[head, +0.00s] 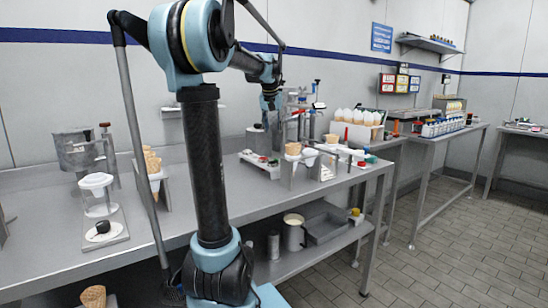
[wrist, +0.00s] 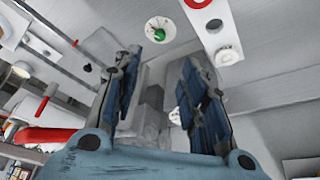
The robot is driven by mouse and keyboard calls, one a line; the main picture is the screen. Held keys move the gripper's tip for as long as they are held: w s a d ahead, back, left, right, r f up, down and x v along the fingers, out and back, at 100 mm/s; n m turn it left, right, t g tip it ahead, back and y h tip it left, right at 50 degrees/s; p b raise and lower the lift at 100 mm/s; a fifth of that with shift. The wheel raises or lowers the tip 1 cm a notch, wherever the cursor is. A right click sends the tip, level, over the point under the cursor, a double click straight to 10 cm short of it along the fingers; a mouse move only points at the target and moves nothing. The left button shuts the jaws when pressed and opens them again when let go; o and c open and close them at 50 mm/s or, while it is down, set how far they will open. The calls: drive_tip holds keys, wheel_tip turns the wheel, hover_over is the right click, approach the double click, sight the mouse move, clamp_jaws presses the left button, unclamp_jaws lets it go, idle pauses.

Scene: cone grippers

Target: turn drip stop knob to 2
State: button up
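A round white dial with a green knob (wrist: 160,33) shows at the top of the wrist view, beyond my fingertips. I cannot tell which knob is the drip stop knob, and no number is readable. In the head view, a low panel with red and green parts (head: 262,162) stands on the bench near my gripper. A black knob (head: 103,227) sits on a white stand's base at the left. My gripper (wrist: 160,58) is open and empty, apart from the dial.
A red-handled lever (wrist: 50,136) lies left of my gripper in the wrist view. The floor (head: 440,240) at the right is clear.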

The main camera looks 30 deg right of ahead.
drive_tip(key=x, duration=1.6)
drive_tip(key=shift+w+d+f, duration=0.1)
drive_tip(key=shift+f, duration=0.25)
clamp_jaws()
